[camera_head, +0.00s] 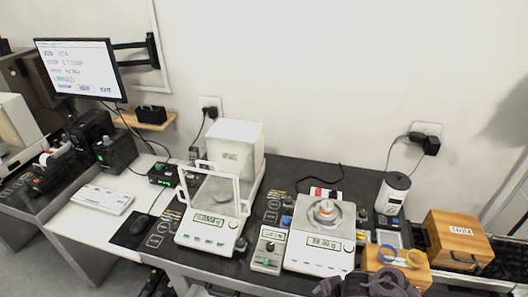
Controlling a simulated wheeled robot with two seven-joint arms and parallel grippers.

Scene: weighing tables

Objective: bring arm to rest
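A dark purple-grey part, which looks like one of my arm links, shows at the bottom edge right of centre, in front of the open balance (318,250). It is cut off by the frame, and no gripper fingers show on it. My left arm and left gripper are not in view. The open balance has a small white and orange round object (326,211) on its pan, and its display is lit.
A balance with a glass draft shield (207,229) stands left of centre on the dark table. A wooden box (458,241), a white cylindrical device (393,192) and blue and yellow rings stand at the right. A monitor (80,68), keyboard (102,199) and mouse pad are at the left.

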